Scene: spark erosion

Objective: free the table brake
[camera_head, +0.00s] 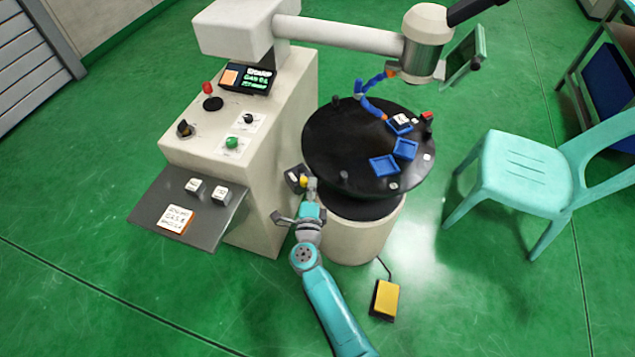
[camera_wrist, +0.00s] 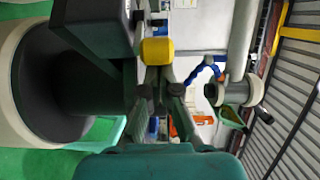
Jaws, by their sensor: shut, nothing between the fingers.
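A dark box with a yellow knob (camera_head: 303,181), which looks like the table brake, sits at the left edge of the round black table (camera_head: 333,140). In the wrist view the yellow knob (camera_wrist: 157,50) is straight ahead of the fingertips, beside the dark box (camera_wrist: 103,27). My gripper (camera_head: 311,184) is shut and empty, its tips close to the knob. I cannot tell whether they touch it. The fingers also show in the wrist view (camera_wrist: 158,76). The knob's far side is hidden.
The machine cabinet (camera_head: 285,130) stands close on the left, with a grey side shelf (camera_head: 150,203). Blue trays (camera_head: 383,165) lie on the table. A yellow foot pedal (camera_head: 385,299) lies on the floor, and a turquoise chair (camera_head: 515,170) stands right.

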